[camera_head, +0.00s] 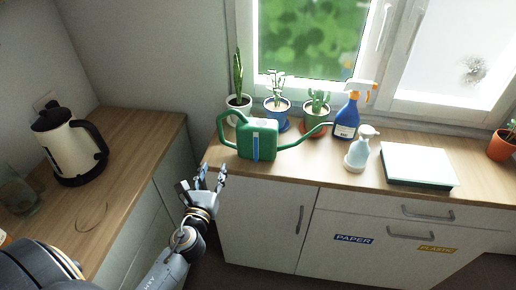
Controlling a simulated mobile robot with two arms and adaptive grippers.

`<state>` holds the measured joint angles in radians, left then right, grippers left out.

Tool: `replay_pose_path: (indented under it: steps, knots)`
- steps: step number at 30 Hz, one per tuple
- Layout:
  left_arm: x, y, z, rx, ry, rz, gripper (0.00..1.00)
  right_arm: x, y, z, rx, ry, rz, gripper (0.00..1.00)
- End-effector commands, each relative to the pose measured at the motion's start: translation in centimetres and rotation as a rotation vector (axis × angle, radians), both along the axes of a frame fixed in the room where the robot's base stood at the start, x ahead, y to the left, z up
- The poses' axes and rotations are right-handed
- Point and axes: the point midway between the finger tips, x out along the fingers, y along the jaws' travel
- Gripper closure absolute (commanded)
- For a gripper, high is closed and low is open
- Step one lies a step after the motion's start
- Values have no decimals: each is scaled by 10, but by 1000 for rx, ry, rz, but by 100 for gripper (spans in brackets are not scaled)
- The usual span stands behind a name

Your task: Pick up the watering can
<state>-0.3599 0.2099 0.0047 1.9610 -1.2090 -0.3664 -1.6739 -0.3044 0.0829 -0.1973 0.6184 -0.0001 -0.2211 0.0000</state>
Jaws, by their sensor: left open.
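The green watering can (258,139) stands upright on the wooden counter under the window. Its handle loop is on the left and its spout points right. A blue stripe runs down its front. My left gripper (209,170) is open and empty, in front of the counter edge, just below and left of the can's handle. It looks apart from the can. My right gripper is not in view.
Potted plants (277,111) stand behind the can. A blue spray bottle (346,118), a small white spray bottle (358,152) and a white box (417,163) are to its right. A kettle (70,150) stands on the left counter (140,135).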

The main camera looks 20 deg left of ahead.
Motion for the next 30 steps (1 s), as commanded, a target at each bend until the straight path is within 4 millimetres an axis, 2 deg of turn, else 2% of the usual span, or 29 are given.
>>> replay_pose_path:
  steps: [1,5,15,23,30]
  knots:
    - [0,1,12,38,-13,0,58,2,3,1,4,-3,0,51]
    - [11,4,22,75,-23,1,58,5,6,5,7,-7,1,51]
    - [71,22,20,69,-20,2,58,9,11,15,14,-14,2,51]
    - [90,29,19,66,-20,2,58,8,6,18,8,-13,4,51]
    - [123,41,19,65,-20,2,58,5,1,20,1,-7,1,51]
